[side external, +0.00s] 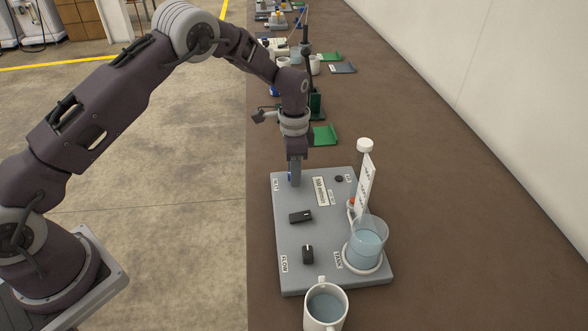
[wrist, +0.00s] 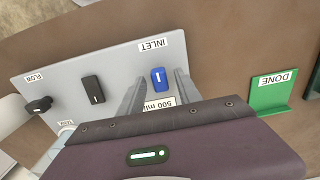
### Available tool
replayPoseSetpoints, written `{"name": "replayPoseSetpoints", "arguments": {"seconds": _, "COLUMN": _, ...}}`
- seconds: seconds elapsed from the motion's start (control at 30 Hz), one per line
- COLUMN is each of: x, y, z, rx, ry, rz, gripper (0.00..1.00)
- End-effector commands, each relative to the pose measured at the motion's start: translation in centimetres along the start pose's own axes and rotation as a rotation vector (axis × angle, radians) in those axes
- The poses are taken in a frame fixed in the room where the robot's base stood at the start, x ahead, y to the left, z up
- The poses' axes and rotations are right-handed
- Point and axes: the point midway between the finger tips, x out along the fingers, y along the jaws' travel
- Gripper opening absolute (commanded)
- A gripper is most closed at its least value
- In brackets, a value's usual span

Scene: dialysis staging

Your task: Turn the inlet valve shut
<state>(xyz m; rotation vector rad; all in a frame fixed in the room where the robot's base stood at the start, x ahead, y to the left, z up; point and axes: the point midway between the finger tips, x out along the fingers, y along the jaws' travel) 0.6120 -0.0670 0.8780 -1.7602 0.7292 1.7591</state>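The inlet valve is a blue knob (wrist: 159,78) with a white mark, beside the INLET label (wrist: 154,45) on the grey panel (wrist: 112,55). In the wrist view its mark runs roughly up and down the picture. In the side view only a sliver of blue (side external: 290,177) shows at the panel's far left corner. My gripper (side external: 295,181) points down over it. In the wrist view the fingers of my gripper (wrist: 160,80) are apart, one on each side of the knob. I cannot tell whether they touch it.
A mug (side external: 325,305) stands at the near edge. A green DONE stand (wrist: 270,95) is beyond the panel. The brown counter right of the panel is clear.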

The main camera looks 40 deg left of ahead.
Motion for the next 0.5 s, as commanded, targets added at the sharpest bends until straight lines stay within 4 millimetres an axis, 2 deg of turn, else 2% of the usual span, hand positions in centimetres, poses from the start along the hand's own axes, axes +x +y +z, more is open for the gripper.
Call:
{"name": "replayPoseSetpoints", "arguments": {"seconds": 0.03, "x": -0.01, "y": 0.0, "z": 0.01, "rx": 0.0, "ry": 0.0, "rz": 0.0, "gripper": 0.3}}
{"name": "replayPoseSetpoints", "arguments": {"seconds": 0.2, "x": -0.03, "y": -0.01, "z": 0.01, "rx": 0.0, "ry": 0.0, "rz": 0.0, "gripper": 0.0}}
{"name": "replayPoseSetpoints", "arguments": {"seconds": 0.5, "x": -0.05, "y": -0.01, "z": 0.02, "rx": -0.018, "ry": 0.0, "rz": 0.0, "gripper": 0.0}}
